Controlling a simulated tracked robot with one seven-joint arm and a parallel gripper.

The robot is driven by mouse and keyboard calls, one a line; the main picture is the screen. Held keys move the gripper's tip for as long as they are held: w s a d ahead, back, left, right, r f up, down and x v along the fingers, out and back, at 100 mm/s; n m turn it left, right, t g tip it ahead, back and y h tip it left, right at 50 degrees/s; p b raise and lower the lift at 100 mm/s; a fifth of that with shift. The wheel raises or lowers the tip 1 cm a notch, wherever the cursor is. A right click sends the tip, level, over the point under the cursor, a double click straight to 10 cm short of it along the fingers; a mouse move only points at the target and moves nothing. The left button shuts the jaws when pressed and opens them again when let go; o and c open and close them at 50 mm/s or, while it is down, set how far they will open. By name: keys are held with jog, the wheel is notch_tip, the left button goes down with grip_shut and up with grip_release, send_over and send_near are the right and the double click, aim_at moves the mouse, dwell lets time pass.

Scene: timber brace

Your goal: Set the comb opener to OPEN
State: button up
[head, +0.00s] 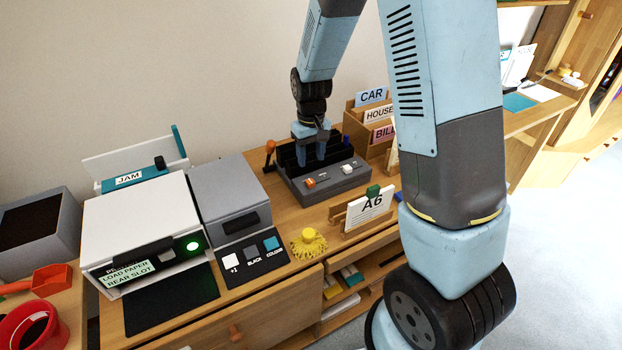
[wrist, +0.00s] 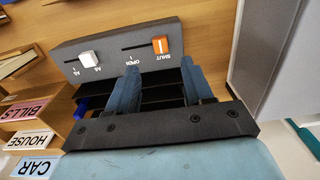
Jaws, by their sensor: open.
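The comb opener is a dark grey box (head: 332,186) on the desk, with a black slotted rack at its back. Its orange slider (head: 310,183) also shows in the wrist view (wrist: 160,45), at the SHUT end of its slot. The OPEN label (wrist: 131,62) is at the other end. A white slider (head: 347,169) sits on the same panel; it also shows in the wrist view (wrist: 89,58). My gripper (head: 311,161) is open, fingers pointing down over the rack behind the orange slider. In the wrist view its empty fingertips (wrist: 159,68) appear close to the slider, apart from it.
A grey machine (head: 228,183) and a white printer (head: 139,228) stand to the left. A yellow spiky object (head: 308,243) and an A6 card holder (head: 369,209) are in front. A sorter with CAR, HOUSE and BILLS cards (head: 371,97) stands behind right. An orange-topped lever (head: 270,147) is beside the rack.

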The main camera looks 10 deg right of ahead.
aim_at(311, 181)
notch_tip(311, 181, down, 9)
dwell(0.4)
grip_shut()
dwell(0.5)
